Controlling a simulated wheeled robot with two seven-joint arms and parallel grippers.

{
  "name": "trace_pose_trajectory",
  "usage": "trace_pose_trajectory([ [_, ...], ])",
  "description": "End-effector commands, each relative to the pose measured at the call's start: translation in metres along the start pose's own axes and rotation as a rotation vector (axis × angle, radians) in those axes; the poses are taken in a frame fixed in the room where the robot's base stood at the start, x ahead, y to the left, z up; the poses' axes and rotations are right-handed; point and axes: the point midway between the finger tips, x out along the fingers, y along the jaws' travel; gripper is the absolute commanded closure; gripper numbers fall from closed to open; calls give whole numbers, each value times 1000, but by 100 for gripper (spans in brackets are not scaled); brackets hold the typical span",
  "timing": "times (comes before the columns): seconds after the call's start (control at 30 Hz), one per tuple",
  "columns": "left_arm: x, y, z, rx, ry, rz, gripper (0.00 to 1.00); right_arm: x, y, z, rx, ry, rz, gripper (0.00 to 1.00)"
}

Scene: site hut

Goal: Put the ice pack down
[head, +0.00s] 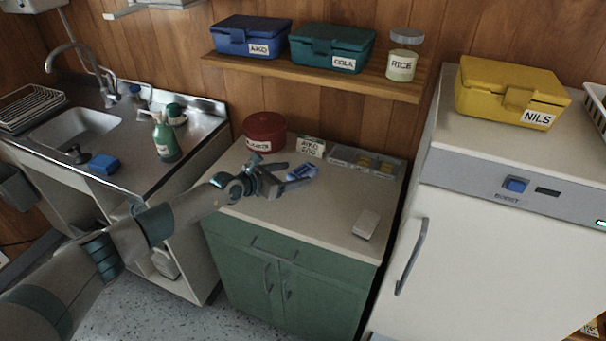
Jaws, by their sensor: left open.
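The ice pack appears to be the small blue pack (303,171) over the worktop of the green cabinet, in front of the small name card. My left gripper (291,178) comes in from the left over this worktop. Its fingers are open, with the blue pack at their tips. I cannot tell whether a finger still touches the pack, and the fingers hide part of it. My right gripper is not in view.
On the green cabinet (310,204) are a dark red tin (265,131), a name card (311,147), a divided tray (340,154) and a white block (366,224). Labelled boxes stand on the shelf (385,85) above. The worktop's front middle is clear. A white fridge (490,265) stands right.

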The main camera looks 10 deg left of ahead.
Motion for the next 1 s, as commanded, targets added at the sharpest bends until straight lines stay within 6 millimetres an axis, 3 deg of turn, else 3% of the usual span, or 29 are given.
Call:
trace_pose_trajectory([
  [0.47, 6, 0, 1, 0, -1, -1, 33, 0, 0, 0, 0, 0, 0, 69],
  [0.8, 42, -1, 0, 0, -2, -2, 33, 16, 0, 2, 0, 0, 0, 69],
  [1.0, 53, -1, 2, -1, -3, -2, 33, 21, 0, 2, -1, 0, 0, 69],
])
